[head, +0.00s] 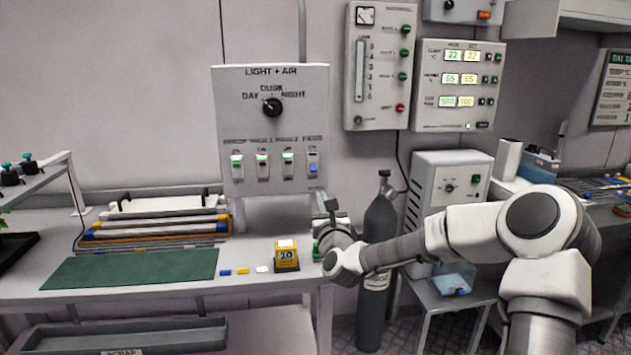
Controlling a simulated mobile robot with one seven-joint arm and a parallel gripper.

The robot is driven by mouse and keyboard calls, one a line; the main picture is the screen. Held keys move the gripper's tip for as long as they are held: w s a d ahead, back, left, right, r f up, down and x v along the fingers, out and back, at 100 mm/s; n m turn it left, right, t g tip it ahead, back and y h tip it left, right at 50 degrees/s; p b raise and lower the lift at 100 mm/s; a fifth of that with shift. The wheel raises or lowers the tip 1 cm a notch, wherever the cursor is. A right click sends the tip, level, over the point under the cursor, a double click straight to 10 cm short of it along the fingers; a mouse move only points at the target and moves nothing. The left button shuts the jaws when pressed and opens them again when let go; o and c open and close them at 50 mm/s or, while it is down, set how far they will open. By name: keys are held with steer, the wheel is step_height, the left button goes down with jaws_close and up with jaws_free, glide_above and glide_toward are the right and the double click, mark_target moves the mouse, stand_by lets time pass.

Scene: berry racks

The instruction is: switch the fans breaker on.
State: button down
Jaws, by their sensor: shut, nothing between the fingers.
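The light and air panel (272,125) stands upright behind the bench in the head view. It has a row of breakers under a dial (272,106). The other breakers, such as the leftmost one (237,167), show bright green at the top. My gripper (331,205) is shut and empty, below and slightly right of the fans breaker, apart from it. Its wrist partly hides the fingers.
The bench below holds a green mat (130,269), small coloured pieces, a yellow block device (286,256) and a tray of tubes (155,222). A dark gas cylinder (380,225) stands right of my gripper. Control boxes (458,86) hang to the panel's right. The space before the panel's breakers is clear.

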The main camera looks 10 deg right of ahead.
mark_target(313, 173)
steer(key=shift+w+r, duration=0.25)
steer(key=shift+w, duration=1.4)
steer(key=shift+w+r, duration=0.2)
steer(key=shift+w, duration=1.4)
steer(key=shift+w+r, duration=0.25)
steer(key=shift+w, duration=1.4)
steer(key=shift+r, duration=0.1)
steer(key=shift+s+r, duration=0.1)
steer(key=shift+r, duration=0.05)
steer(key=shift+g+p, duration=0.3)
steer(key=shift+p, duration=0.15)
